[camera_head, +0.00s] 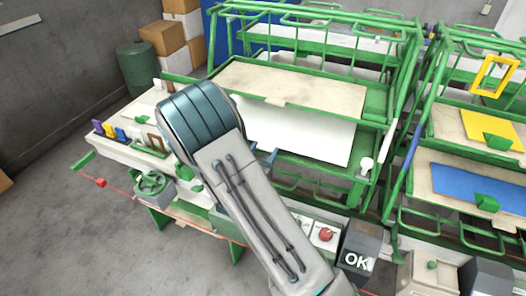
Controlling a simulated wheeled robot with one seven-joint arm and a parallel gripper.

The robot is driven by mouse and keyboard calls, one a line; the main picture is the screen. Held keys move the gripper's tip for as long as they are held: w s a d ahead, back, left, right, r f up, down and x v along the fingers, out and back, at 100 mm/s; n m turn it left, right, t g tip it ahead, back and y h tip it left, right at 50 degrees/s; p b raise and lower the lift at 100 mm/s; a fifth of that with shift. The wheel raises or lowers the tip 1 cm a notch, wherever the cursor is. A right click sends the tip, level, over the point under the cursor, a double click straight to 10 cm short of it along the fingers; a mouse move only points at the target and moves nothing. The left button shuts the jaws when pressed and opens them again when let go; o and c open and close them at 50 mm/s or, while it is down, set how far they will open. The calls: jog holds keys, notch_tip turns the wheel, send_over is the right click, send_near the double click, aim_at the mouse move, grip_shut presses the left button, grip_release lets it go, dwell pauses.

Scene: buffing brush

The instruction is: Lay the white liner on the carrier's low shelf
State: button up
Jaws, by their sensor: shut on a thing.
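The white liner (305,132) is a flat, pale sheet at the middle of the head view. It lies level within the green carrier (372,118), below the beige upper shelf (290,86) and over the low shelf (295,163). I cannot tell whether it touches the low shelf. My arm covers the liner's left end.
A second green rack at right holds a yellow panel (492,127) and a blue panel (470,187). A white knob (366,164) stands at the low shelf's right end. A red button (326,234) and an OK box (358,250) are in front. A bench with small coloured pieces is at left.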

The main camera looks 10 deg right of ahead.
jog(key=o, duration=1)
jog(key=b+v, duration=0.3)
jog(key=v, duration=0.9)
jog(key=s+d+r+m+g, duration=0.2)
jog(key=s+d+m+g, duration=0.4)
jog(key=d+m+g, duration=0.15)
jog(key=s+d+r+m+g, duration=0.3)
jog(key=s+d+m+g, duration=0.3)
jog(key=m, duration=0.3)
jog(key=s+a+r+m+t+y, duration=0.2)
jog(key=s+a+r+m+y, duration=0.4)
jog(key=m+y, duration=0.4)
jog(key=shift+a+m+y, duration=0.25)
jog(key=shift+m+y, duration=0.05)
jog(key=shift+m, duration=0.85)
jog(key=shift+s+t, duration=0.15)
jog(key=shift+t, duration=0.1)
